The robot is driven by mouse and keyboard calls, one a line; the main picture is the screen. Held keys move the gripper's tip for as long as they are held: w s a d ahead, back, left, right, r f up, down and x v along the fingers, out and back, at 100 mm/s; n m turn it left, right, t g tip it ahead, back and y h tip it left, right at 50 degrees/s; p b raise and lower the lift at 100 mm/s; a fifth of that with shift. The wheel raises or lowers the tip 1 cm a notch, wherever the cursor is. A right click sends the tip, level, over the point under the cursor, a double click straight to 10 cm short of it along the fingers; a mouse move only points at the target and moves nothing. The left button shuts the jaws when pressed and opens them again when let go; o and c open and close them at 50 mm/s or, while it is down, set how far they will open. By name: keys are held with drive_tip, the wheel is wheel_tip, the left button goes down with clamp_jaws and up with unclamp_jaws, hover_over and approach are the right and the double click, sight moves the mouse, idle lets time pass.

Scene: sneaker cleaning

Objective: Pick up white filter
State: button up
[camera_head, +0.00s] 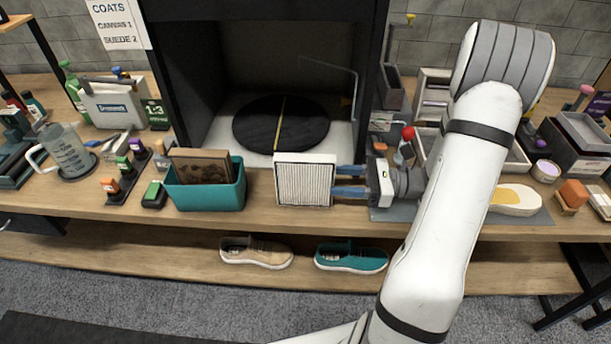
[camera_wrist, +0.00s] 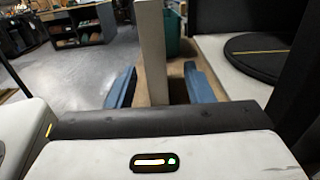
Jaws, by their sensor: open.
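The white filter (camera_head: 304,183) is a pleated square panel with a white frame. It stands upright at the front edge of the bench, before the dark booth. My gripper (camera_head: 345,181) comes at it from the right, with its blue fingers pointing left at the filter's right side. In the wrist view the filter (camera_wrist: 151,50) is seen edge-on as a pale upright strip between the two blue fingers (camera_wrist: 158,88). The fingers are open, with a gap showing on each side of the filter. The fingertips are partly hidden in the head view.
A teal bin (camera_head: 205,190) with brown pads stands left of the filter. The booth's black round turntable (camera_head: 280,124) lies behind it. A tan shoe (camera_head: 256,252) and a teal shoe (camera_head: 351,257) rest on the lower shelf. A measuring jug (camera_head: 66,150) stands far left.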

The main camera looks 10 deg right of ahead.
sight(313, 181)
drive_tip(key=x, duration=0.6)
drive_tip(key=shift+s+a, duration=0.1)
drive_tip(key=shift+a, duration=0.3)
drive_tip(key=shift+f, duration=0.1)
drive_tip(key=shift+c, duration=0.6)
clamp_jaws()
